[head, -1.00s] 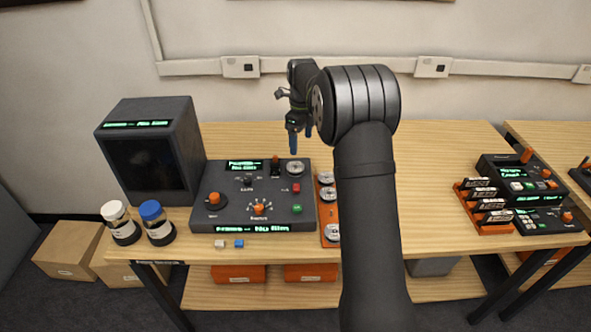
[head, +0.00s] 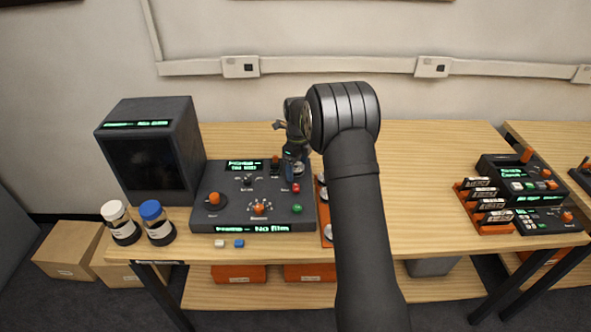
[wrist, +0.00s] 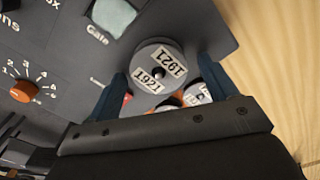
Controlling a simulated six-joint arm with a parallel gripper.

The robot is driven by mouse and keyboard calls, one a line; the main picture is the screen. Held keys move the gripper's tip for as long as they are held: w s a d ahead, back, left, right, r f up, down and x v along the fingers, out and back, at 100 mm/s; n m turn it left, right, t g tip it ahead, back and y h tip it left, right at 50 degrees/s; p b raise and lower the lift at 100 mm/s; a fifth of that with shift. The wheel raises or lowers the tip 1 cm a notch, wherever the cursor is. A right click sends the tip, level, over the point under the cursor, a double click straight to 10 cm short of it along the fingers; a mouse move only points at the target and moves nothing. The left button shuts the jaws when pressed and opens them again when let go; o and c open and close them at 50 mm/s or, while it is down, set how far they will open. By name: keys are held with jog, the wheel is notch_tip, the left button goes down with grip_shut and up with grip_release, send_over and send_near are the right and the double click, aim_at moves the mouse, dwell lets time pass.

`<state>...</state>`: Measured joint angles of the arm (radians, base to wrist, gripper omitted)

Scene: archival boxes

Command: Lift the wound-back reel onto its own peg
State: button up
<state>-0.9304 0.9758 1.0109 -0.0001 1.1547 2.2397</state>
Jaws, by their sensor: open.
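A grey reel with white "1921" labels (wrist: 158,66) sits at the machine's back right corner, seen in the wrist view. My gripper (wrist: 163,72) is open, with one blue finger on each side of this reel; I cannot tell whether they touch it. In the head view my gripper (head: 292,170) is low over that corner and partly hides the reel. The dark reader machine (head: 262,213) shows "No film" on its front display. The orange peg rack (head: 326,238) stands against its right side, mostly hidden by my arm. Other labelled reels (wrist: 197,93) show there in the wrist view.
A dark monitor (head: 150,150) stands at the back left. White-capped (head: 119,222) and blue-capped (head: 156,222) jars stand in front of it. Small white and blue blocks (head: 239,243) lie near the front edge.

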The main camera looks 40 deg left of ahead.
jog(key=c, duration=1.1)
jog(key=shift+r, duration=0.15)
notch_tip(320, 180, up, 4)
jog(key=shift+r, duration=0.1)
jog(key=w+d+r, duration=0.4)
jog(key=d+r, duration=0.2)
jog(key=d, duration=0.4)
jog(key=shift+s+d+f+n, duration=1.15)
jog(key=shift+d+f+n, duration=0.2)
jog(key=shift+f+n, duration=0.55)
jog(key=shift+s+d+f+n, duration=1.25)
jog(key=shift+f+n, duration=0.35)
jog(key=shift+n, duration=0.5)
jog(key=shift+s+d+f+n, duration=1.1)
jog(key=shift+d+f+n, duration=0.3)
jog(key=shift+f+n, duration=0.5)
